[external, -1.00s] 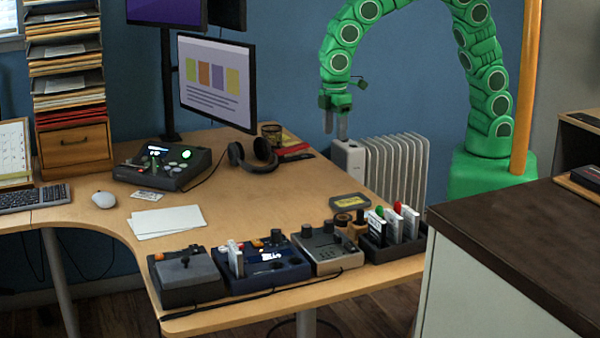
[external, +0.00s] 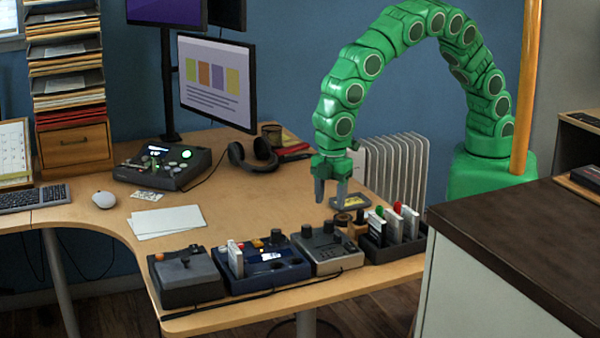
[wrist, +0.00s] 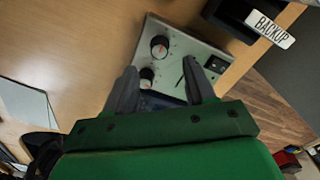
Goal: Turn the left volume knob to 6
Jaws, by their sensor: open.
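The grey box with dark round knobs (external: 327,255) sits near the desk's front edge, and the wrist view shows its top face (wrist: 180,48). Its left knob (external: 307,231) is next to its right knob (external: 328,226). In the wrist view, the left knob (wrist: 147,74) is beside one finger, and the right knob (wrist: 160,44) shows a red mark. The setting numbers are too small to read. My gripper (external: 331,196) is open and empty above the desk, higher than the box, fingers pointing down. In the wrist view its fingertips (wrist: 160,68) frame the box from above.
A blue console (external: 265,268) stands left of the box, beside a black joystick box (external: 187,278). A dark tray (external: 378,254) of upright cartridges stands right. A yellow-labelled item (external: 350,201) lies behind. The desk behind the consoles is mostly clear.

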